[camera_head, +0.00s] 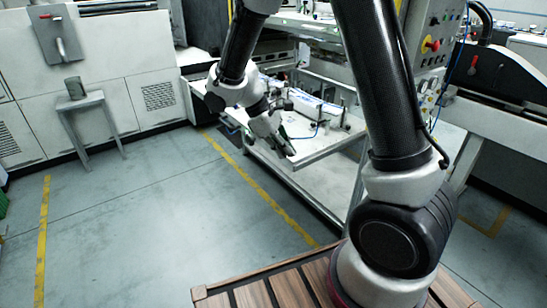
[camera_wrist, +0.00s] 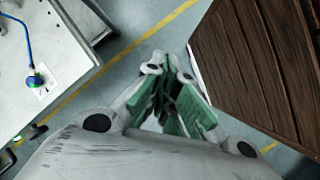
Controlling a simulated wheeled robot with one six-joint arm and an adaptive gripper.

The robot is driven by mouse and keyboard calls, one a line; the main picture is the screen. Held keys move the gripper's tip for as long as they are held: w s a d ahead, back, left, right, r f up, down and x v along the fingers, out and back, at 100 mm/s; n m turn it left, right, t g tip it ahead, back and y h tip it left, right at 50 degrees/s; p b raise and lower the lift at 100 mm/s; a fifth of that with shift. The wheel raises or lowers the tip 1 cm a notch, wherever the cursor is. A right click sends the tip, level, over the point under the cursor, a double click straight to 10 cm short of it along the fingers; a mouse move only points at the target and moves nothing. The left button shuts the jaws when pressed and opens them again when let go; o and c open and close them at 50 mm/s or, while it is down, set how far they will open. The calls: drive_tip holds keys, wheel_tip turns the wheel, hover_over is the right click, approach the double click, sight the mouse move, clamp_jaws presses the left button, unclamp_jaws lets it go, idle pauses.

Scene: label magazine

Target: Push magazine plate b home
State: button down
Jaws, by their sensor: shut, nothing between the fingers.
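My gripper (camera_head: 287,150) is at the front edge of the white machine table (camera_head: 325,150), below and left of the fittings on it. In the wrist view my gripper (camera_wrist: 178,78) shows its green-padded fingers drawn together with nothing held, over bare floor. The white table top (camera_wrist: 42,75) is to their left, apart from them. Several small upright fittings and a blue hose (camera_head: 307,136) are on the table in the head view. I cannot make out magazine plate b in either view; the fittings are too small and partly covered by my arm.
A blue cable (camera_wrist: 27,48) ends at a round fitting on the table. A control panel (camera_head: 432,45) with a red knob stands at the right. A small grey stool (camera_head: 88,102) stands at the left by white cabinets. The floor (camera_head: 150,215) in front is clear, with yellow lines.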

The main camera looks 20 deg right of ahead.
drive_tip(key=w+a+f+n+t+h, duration=0.25)
drive_tip(key=w+a+f+n, duration=0.3)
drive_tip(key=w+f, duration=0.3)
drive_tip(key=n+t, duration=0.2)
drive_tip(key=n, duration=0.3)
approach(282, 161)
wheel_tip(282, 161, down, 3)
drive_tip(key=a, duration=0.2)
drive_tip(key=shift+h, duration=0.35)
drive_tip(key=d, duration=0.1)
drive_tip(key=w+d, duration=0.1)
drive_tip(key=d, duration=0.2)
drive_tip(key=shift+w+d+f, duration=0.2)
drive_tip(key=shift+d+f, duration=0.05)
drive_tip(key=shift+f, duration=0.15)
